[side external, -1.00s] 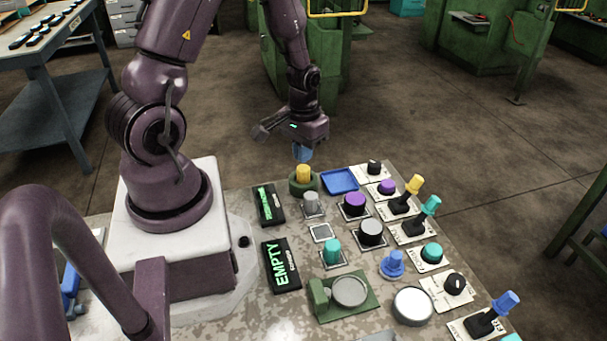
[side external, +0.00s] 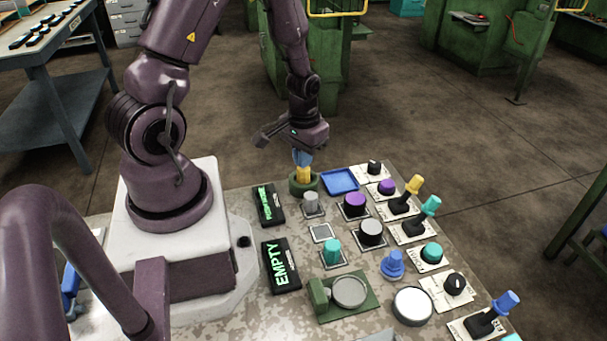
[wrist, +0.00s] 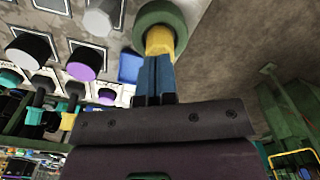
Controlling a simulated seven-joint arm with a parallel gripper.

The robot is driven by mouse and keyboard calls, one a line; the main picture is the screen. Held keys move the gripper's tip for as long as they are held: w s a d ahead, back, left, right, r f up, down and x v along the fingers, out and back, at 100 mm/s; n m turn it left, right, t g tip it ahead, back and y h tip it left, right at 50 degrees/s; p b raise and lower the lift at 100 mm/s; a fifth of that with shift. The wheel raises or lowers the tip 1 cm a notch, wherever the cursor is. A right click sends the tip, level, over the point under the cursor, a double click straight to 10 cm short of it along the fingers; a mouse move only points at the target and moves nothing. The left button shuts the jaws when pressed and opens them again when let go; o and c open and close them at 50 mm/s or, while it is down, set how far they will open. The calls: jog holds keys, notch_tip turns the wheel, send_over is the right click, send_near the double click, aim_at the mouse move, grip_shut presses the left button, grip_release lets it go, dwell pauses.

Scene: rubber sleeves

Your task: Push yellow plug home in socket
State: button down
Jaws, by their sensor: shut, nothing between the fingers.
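The yellow plug (side external: 304,174) stands upright in the round green socket (side external: 304,188) at the back of the panel. My gripper (side external: 303,158) is above it, pointing down, with its blue fingers shut and nothing between them. In the wrist view, the fingertips (wrist: 157,62) meet the top of the yellow plug (wrist: 159,40), which sits within the green socket ring (wrist: 160,14). They look to be touching the plug's top. How deep the plug sits cannot be told.
A blue tray (side external: 339,180) lies just right of the socket. A grey knob (side external: 311,202) and a purple-topped knob (side external: 355,203) stand in front of it. Two black display panels, one reading EMPTY (side external: 281,265), lie to the left. Levers stand farther right.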

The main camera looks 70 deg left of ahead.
jog(key=shift+f, duration=0.9)
jog(key=shift+r, duration=3.55)
jog(key=s+d+r+m+t, duration=0.2)
jog(key=d+r, duration=0.5)
jog(key=r, duration=0.4)
jog(key=s+d+r+m+t, duration=0.3)
jog(key=d+r, duration=0.5)
jog(key=r, duration=0.3)
jog(key=shift+s+d+r+m+t, duration=0.15)
jog(key=shift+s+r+m+t, duration=0.15)
jog(key=shift+s+r+m, duration=0.15)
